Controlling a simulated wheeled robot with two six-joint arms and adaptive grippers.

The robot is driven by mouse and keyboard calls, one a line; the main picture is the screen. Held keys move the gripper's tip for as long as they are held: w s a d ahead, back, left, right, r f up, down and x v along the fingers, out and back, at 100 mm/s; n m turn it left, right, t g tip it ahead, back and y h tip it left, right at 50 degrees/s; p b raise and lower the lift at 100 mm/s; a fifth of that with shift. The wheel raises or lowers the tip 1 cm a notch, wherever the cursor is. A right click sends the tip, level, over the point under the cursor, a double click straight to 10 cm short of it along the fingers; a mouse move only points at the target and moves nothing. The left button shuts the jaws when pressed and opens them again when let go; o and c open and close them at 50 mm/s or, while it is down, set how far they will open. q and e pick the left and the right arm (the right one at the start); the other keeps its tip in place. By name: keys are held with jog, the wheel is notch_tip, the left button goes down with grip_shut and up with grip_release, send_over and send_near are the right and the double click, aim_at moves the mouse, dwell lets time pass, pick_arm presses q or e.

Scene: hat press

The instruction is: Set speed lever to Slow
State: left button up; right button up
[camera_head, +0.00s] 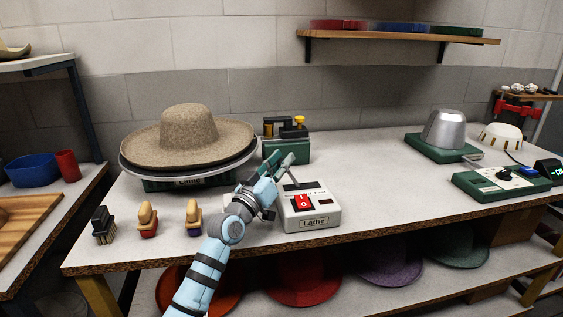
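The white Lathe control box (311,214) sits near the front middle of the bench. A thin grey speed lever (292,180) rises at the box's back left and leans up to the left. My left gripper (281,160) is over the box's back left corner, at the lever's upper end. Its two fingers look parted, with a narrow gap. The fingers partly hide the lever's top, and I cannot tell whether they touch it. My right gripper is not in view.
A tan felt hat (188,138) rests on the round lathe plate at the back left. A green holder (297,148) with dark and yellow items stands behind my gripper. Several brushes (147,218) line the front left. Right of the box, the bench (392,200) is clear up to a green-based control unit (500,184).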

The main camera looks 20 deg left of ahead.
pick_arm(q)
jog(key=o, duration=0.4)
jog(key=shift+w+f, duration=0.1)
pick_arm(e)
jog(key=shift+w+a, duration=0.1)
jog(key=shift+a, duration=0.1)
pick_arm(q)
notch_tip(320, 180, up, 10)
jog(key=shift+r, duration=0.1)
jog(key=shift+a, duration=0.1)
